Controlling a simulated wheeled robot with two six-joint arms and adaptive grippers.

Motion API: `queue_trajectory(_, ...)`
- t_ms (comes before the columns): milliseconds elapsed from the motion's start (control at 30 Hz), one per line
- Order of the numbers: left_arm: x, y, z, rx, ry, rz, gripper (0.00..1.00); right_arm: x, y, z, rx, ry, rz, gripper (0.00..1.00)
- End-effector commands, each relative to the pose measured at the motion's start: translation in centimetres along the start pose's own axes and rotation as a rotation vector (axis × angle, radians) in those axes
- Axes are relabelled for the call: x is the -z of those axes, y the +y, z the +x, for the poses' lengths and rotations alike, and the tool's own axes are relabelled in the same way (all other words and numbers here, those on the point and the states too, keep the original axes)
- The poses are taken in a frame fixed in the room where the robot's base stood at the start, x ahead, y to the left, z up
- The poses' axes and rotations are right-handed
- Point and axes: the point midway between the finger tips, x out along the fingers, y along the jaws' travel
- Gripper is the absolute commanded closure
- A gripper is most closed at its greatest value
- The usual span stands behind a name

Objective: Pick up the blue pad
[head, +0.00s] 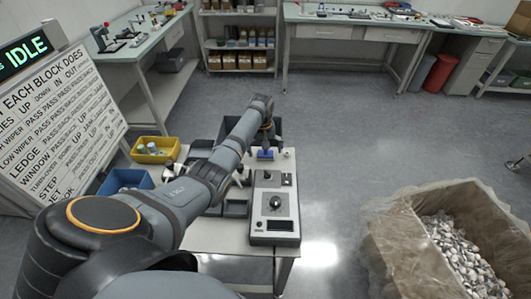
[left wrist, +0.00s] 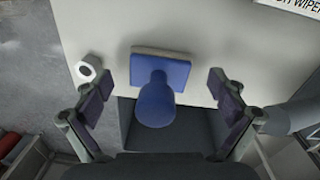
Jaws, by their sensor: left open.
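The blue pad (left wrist: 161,70) has a flat rectangular plate and a rounded blue knob handle (left wrist: 157,104) that points towards the wrist camera. It rests on the pale table top near an edge. In the head view the blue pad (head: 265,154) shows just below my left gripper (head: 267,143). In the left wrist view my left gripper (left wrist: 165,103) is open, with one finger on each side of the knob and a gap to both. Nothing is held. My right gripper is not in view.
A white hex nut-like piece (left wrist: 88,69) stands beside the pad. A grey control box (head: 274,207) with a black knob sits on the table. A yellow bin (head: 155,158) and a blue bin (head: 113,187) are at the left. A large crate (head: 385,235) holds many caps at the right.

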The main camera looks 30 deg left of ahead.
Motion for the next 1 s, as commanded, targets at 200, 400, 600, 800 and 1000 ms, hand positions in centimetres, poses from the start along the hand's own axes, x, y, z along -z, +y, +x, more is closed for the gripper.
queue_trajectory(200,0.00,0.02,0.27,0.000,0.001,0.000,0.04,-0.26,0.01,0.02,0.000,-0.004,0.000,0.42)
queue_trajectory(400,0.01,0.02,0.25,0.000,0.001,0.000,0.28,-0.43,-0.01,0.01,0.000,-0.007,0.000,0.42)
queue_trajectory(600,-0.01,0.01,0.27,0.000,0.000,0.000,0.55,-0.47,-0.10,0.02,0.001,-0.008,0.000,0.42)
queue_trajectory(800,-0.05,-0.01,0.32,0.001,-0.001,0.000,0.65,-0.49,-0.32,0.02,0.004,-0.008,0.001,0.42)
queue_trajectory(1000,0.00,0.03,-0.21,0.000,0.001,0.001,0.65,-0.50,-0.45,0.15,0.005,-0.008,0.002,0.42)
